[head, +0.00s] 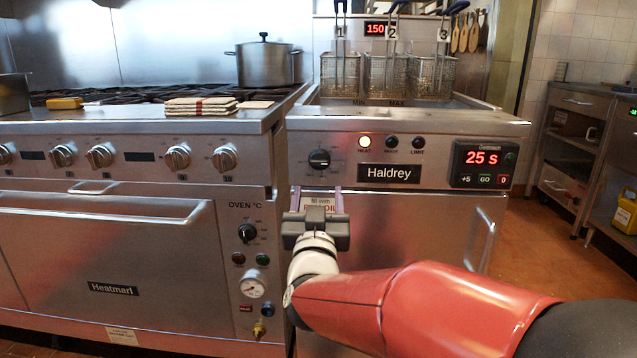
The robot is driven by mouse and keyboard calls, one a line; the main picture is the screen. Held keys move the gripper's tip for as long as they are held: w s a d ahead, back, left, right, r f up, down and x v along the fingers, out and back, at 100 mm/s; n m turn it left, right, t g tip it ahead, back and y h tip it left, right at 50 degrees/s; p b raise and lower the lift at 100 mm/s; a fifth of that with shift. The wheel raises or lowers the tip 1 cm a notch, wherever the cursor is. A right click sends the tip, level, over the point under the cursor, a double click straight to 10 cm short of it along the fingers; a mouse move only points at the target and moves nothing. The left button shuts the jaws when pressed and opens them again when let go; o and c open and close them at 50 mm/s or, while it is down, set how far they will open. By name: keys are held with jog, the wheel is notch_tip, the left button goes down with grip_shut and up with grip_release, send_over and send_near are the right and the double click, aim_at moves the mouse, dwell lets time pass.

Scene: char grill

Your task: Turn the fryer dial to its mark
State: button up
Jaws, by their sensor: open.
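The fryer dial (320,159) is a black round knob on the steel front panel of the fryer (440,128), left of the Haldrey plate. Small marks ring it, too small to read. My gripper (320,192) points at the fryer front, just below the dial in the picture. Its two fingers are apart with nothing between them. It does not appear to touch the dial. A label (322,204) on the fryer shows partly hidden behind the gripper. The lit HEAT lamp (365,142) is right of the dial.
A timer (483,163) reading 25 s and a door handle (482,240) are on the fryer's right side. Fry baskets (388,75) hang above. The range (110,250) with knobs and a long oven handle (100,212) stands left. Floor (560,265) shows at right.

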aim_at(319, 165)
jog(key=shift+t+h, duration=0.3)
jog(key=shift+h, duration=0.1)
jog(key=x, duration=0.3)
jog(key=p+x, duration=0.1)
jog(key=x, duration=0.3)
jog(key=shift+w+a+r, duration=0.2)
jog(key=shift+w+r, duration=0.05)
jog(key=c, duration=1)
jog(key=shift+m, duration=0.3)
jog(key=shift+f+b, duration=0.1)
jog(key=shift+b, duration=0.25)
